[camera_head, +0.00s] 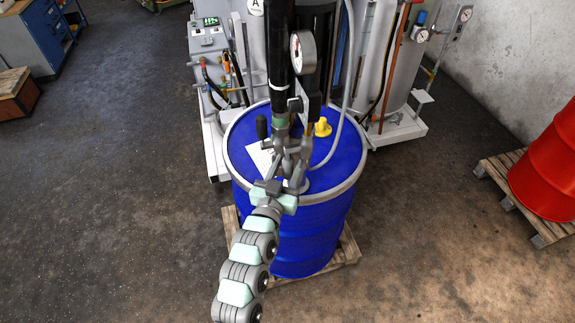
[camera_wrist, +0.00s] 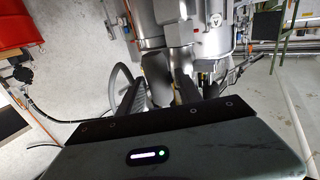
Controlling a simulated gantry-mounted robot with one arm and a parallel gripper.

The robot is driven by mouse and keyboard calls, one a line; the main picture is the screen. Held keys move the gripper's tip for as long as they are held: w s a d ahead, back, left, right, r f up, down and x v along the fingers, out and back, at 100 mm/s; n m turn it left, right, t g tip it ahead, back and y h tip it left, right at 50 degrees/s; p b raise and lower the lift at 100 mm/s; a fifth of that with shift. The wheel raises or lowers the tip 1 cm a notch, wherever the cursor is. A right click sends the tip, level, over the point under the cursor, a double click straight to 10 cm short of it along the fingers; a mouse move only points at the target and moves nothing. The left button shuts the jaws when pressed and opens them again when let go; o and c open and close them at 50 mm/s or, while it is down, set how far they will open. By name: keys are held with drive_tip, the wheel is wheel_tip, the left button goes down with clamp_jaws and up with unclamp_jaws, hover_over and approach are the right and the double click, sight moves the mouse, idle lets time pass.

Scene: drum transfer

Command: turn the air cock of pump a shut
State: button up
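Pump A is a black upright pump tube (camera_head: 281,60) with a round gauge (camera_head: 303,52), standing in the top of a blue drum (camera_head: 312,235). An "A" sign shows on the white cabinet behind. My gripper (camera_head: 293,148) is at the grey metal fittings low on the pump, just above the drum lid. In the wrist view its dark fingers (camera_wrist: 172,92) stand apart, with grey metal fittings (camera_wrist: 165,50) beyond and between them. I see no clear grip on anything. I cannot pick out the air cock for certain; my gripper and the fittings overlap there.
A yellow cap (camera_head: 322,127) and a white sheet (camera_head: 262,158) are on the drum lid. A grey hose (camera_head: 350,75) curves down right of the pump. A red drum (camera_head: 548,170) stands on a pallet at the right.

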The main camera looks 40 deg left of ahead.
clamp_jaws()
idle(1.1)
